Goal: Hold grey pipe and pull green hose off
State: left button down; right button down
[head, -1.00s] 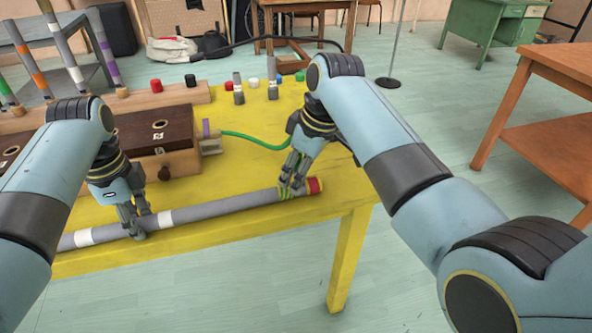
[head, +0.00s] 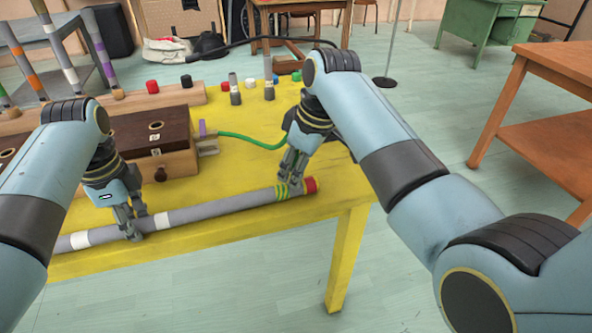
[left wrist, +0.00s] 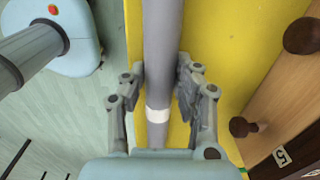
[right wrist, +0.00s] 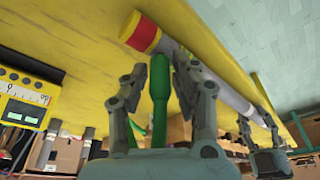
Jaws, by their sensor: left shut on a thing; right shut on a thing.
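The grey pipe (head: 215,210) lies along the yellow table's front edge, with white bands and a red end (head: 310,185). My left gripper (head: 134,230) is shut on the pipe left of its middle; the left wrist view shows the pipe (left wrist: 161,50) between its fingers. The green hose (head: 250,141) curves from a wooden box to my right gripper (head: 289,190) near the red end. In the right wrist view, the right fingers are shut around the thicker green hose end (right wrist: 160,85), close against the pipe. Whether the hose end is still joined to the pipe is hidden.
The wooden box with a dark top (head: 157,132) stands behind the pipe on the yellow table (head: 230,180). Coloured caps and short pipes stand at the back. A yellow meter (right wrist: 24,105) shows in the right wrist view. An orange-brown table (head: 550,130) stands at the right.

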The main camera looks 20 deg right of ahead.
aim_at(296, 161)
jog(key=shift+r, duration=0.9)
jog(key=shift+r, duration=0.1)
jog(key=shift+r, duration=1.4)
pick_arm(q)
jog(key=c, duration=0.9)
grip_release()
jog(key=shift+r, duration=0.1)
